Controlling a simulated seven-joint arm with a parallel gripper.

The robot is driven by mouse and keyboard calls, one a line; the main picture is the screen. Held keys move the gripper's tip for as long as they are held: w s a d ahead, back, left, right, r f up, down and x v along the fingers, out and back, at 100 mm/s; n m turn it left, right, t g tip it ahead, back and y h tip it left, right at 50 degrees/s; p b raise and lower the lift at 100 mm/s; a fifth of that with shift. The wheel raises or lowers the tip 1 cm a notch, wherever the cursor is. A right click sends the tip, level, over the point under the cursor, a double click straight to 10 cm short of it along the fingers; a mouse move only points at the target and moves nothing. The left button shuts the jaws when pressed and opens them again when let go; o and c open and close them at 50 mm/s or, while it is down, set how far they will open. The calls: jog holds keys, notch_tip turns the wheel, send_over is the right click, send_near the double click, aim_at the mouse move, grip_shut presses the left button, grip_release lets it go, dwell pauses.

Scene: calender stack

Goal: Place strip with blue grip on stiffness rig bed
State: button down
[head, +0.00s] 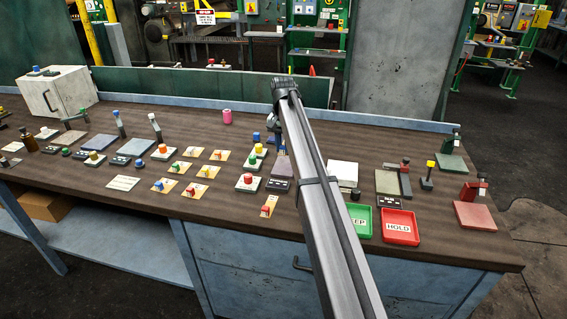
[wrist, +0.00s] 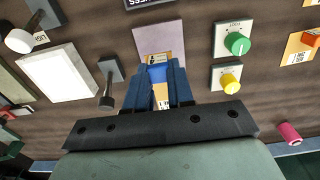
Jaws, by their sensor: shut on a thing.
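My gripper (wrist: 163,82), with dark blue fingers, is shut on the blue grip (wrist: 157,73) of a strip. Orange-yellow parts of the strip, with printed marks, show in front of and behind the grip in the wrist view. The strip's front end overlaps the pale lilac stiffness rig bed (wrist: 158,38); I cannot tell whether it touches the bed. In the head view my gripper (head: 277,145) is low over the bench, just behind the bed (head: 283,167), and my arm hides part of it. The strip cannot be made out there.
A dark stiffness label (head: 278,186) lies in front of the bed. Green (head: 358,220) and red (head: 400,226) trays stand at the front edge.

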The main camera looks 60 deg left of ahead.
aim_at(283, 170)
jog(key=shift+f, duration=3.55)
jog(key=shift+f, duration=0.15)
jog(key=c, duration=1)
grip_release()
notch_tip(283, 170, up, 12)
jog(key=shift+r, duration=0.15)
